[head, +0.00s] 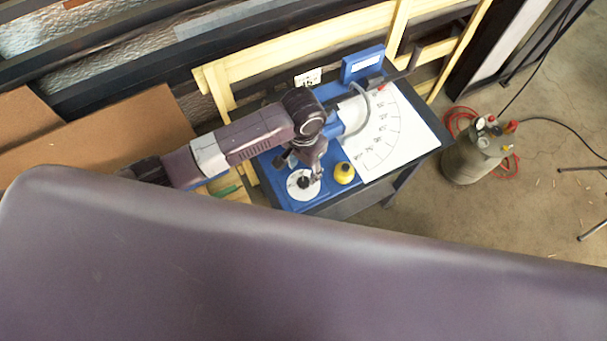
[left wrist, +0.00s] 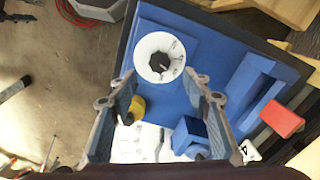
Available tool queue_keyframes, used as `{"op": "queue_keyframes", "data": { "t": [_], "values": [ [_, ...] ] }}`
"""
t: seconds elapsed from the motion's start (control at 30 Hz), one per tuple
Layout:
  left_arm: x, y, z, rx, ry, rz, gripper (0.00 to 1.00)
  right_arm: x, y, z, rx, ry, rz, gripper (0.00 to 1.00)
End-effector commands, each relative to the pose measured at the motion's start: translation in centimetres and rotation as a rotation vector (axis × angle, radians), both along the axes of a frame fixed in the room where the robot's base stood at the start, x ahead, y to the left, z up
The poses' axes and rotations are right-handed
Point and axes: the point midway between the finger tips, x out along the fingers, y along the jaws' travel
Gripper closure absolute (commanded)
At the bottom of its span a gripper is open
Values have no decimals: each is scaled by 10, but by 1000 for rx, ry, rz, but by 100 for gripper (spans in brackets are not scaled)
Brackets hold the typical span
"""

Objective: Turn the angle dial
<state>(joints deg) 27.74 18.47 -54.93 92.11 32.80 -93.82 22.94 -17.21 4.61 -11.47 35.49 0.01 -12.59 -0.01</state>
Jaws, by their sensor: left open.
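The angle dial is a white disc with marks and a black knob at its centre (left wrist: 158,62). It sits on the blue bench fixture; in the head view the dial (head: 294,192) is at the fixture's near left corner. My left gripper (head: 311,172) is over the dial's edge, partly hiding it. In the left wrist view my left gripper (left wrist: 164,80) is open, its fingers wide apart, with the dial showing just past the fingertips. Nothing is between the fingers. Whether the fingers touch the dial cannot be told. My right gripper is not in view.
A yellow round knob (head: 344,172) stands close to the right of the dial. A white sheet with an angle scale (head: 405,135) lies on the bench beyond it. Wooden rails (head: 240,72) run behind. A grey tank (head: 478,152) with red hose stands on the floor at right.

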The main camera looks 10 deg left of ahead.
Motion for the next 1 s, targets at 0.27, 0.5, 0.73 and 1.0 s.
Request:
{"op": "queue_keyframes", "data": {
  "t": [0.27, 0.5, 0.73, 1.0],
  "values": [
    [1, 0, 44, -1, -2, 1, 56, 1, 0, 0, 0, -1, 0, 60],
    [0, 0, 51, 0, 1, 1, 56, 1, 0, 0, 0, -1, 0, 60],
    [0, 0, 51, 0, 1, 1, 56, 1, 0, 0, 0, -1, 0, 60],
    [0, 0, 50, 0, 1, 1, 56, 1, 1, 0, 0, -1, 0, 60]
  ]
}}
